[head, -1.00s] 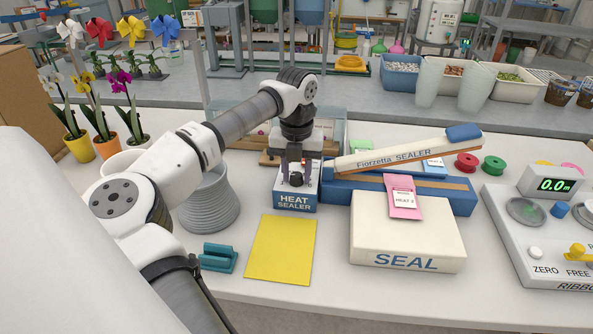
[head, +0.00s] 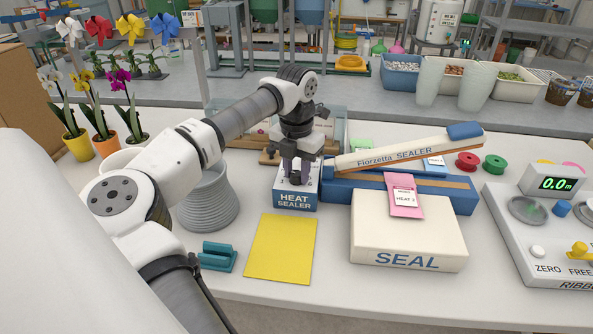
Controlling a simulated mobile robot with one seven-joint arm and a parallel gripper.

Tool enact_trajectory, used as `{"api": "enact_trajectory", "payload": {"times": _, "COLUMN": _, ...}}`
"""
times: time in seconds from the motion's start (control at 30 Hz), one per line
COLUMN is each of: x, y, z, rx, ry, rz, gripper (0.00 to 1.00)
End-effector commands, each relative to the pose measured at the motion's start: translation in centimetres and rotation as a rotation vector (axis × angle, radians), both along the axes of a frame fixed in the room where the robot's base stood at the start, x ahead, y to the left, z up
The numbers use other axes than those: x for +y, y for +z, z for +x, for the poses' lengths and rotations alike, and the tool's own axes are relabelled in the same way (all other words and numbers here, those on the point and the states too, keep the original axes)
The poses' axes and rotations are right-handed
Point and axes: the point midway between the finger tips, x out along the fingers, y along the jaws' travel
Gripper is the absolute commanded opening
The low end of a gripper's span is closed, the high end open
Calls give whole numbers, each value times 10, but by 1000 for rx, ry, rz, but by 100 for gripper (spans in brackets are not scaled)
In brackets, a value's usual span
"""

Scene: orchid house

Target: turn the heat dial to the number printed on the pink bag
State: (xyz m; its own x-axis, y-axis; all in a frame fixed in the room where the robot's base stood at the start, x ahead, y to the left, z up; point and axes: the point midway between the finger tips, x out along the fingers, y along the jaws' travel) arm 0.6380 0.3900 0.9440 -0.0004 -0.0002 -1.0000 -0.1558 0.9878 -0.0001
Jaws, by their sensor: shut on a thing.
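The heat sealer's control box (head: 296,201), white on top with a blue front marked HEAT SEALER, stands on the bench in the head view. My gripper (head: 295,180) points down over its top and is shut on the dark heat dial (head: 295,178). The fingers hide most of the dial, so its setting cannot be read. The pink bag (head: 405,201) lies to the right, against the blue sealer base and the cream SEAL block. Its white label reads HEAT and a small number that I cannot read surely, perhaps 2.
The sealer's long arm (head: 408,150) is raised just right of my gripper. A cream SEAL block (head: 405,240), a yellow sheet (head: 280,250) and a teal holder (head: 218,257) lie in front. Stacked grey pots (head: 208,203) stand left. Bare bench shows along the front edge.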

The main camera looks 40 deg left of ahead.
Motion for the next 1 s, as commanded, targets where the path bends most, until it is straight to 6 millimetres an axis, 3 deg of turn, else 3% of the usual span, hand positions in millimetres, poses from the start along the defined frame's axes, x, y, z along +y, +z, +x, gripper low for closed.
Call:
{"api": "enact_trajectory", "payload": {"times": 0.4, "x": 0, "y": 1, "z": 1, "rx": -2, "ry": -246, "rz": 1, "gripper": 7}}
{"api": "enact_trajectory", "payload": {"times": 1.0, "x": 0, "y": 1, "z": 1, "rx": -3, "ry": -306, "rz": 1, "gripper": 7}}
